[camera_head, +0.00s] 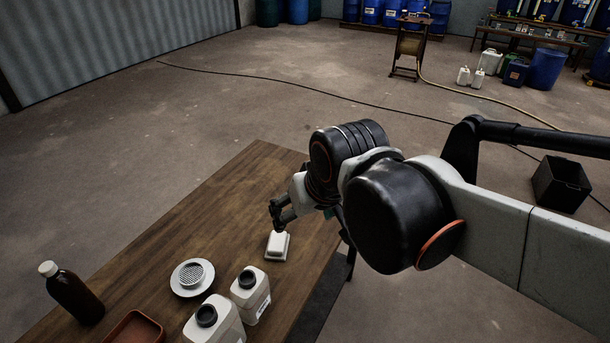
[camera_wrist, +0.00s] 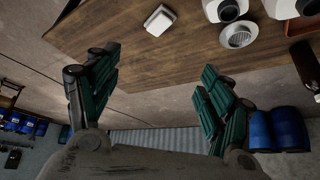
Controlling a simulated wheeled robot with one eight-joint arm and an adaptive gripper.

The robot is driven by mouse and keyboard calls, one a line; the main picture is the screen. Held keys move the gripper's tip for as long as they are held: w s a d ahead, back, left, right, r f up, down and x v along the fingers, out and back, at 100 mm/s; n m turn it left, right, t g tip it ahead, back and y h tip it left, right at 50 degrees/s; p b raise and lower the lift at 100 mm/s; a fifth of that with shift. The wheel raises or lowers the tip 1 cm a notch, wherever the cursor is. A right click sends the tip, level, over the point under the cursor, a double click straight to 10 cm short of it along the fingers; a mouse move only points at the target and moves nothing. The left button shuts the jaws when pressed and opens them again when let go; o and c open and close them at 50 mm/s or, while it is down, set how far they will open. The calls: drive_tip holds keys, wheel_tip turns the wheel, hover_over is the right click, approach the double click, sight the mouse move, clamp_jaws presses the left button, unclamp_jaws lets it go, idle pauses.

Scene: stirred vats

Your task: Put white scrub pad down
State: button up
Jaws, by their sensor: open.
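The white scrub pad (camera_head: 278,245) lies on the wooden table (camera_head: 215,215), near its right edge. In the wrist view the pad (camera_wrist: 160,20) shows as a small white block on the tabletop, beyond my fingertips and apart from them. My gripper (camera_head: 281,211) is just above and behind the pad in the head view. In the wrist view its green-padded fingers (camera_wrist: 155,75) are spread wide with nothing between them.
Two white jugs (camera_head: 252,292) with black caps, a round white strainer (camera_head: 192,277), a brown bottle (camera_head: 72,292) and a reddish tray (camera_head: 134,328) stand on the table's near part. The table's far part is clear. A black crate (camera_head: 561,184) is on the floor at right.

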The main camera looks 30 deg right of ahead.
drive_tip(key=shift+s+f+n+t, duration=0.1)
drive_tip(key=shift+s+n+t, duration=0.45)
drive_tip(key=shift+s, duration=1.3)
